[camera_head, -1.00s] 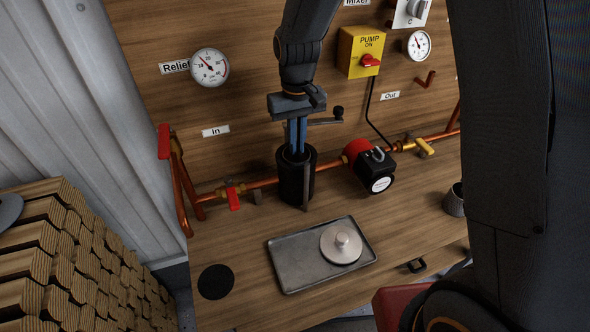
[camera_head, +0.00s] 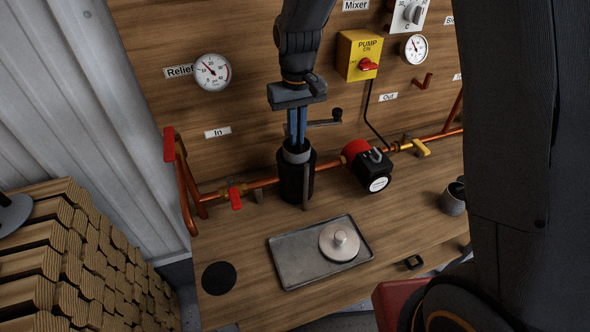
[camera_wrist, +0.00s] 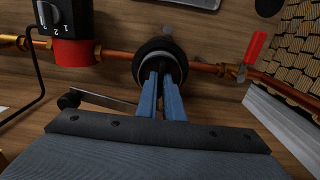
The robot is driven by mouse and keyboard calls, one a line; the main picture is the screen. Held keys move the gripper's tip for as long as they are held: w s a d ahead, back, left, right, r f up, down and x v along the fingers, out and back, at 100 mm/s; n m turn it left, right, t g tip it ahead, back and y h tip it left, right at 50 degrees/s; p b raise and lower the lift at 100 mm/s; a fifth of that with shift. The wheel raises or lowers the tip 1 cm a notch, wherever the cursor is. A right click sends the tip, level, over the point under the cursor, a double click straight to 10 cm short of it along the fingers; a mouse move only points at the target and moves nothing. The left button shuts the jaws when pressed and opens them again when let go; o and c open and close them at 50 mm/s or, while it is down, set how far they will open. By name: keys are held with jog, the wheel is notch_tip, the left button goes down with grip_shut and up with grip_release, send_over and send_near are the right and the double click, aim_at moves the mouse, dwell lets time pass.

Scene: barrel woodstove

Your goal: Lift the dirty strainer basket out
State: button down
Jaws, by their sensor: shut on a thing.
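The black strainer housing (camera_head: 296,185) stands upright in the copper pipe line on the wooden bench. The grey rim of the strainer basket (camera_head: 296,155) shows just above the housing's open top; the rest of the basket is hidden inside. My gripper (camera_head: 297,143) comes straight down from above, with its blue fingers shut on the basket at the rim. In the wrist view my gripper (camera_wrist: 161,77) reaches to the mouth of the black housing (camera_wrist: 160,46). The exact contact and any dirt on the basket are hidden.
A metal tray (camera_head: 290,262) with a round lid (camera_head: 339,242) on it lies in front of the housing. A black disc (camera_head: 219,278) lies to its left. The red pump (camera_head: 367,165) is close on the right, and a lever (camera_head: 325,121) is beside my fingers. A cup (camera_head: 453,199) stands farther right.

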jog(key=shift+r+p, duration=1.3)
jog(key=shift+r, duration=0.75)
jog(key=shift+r+p, duration=1.2)
jog(key=shift+r, duration=0.25)
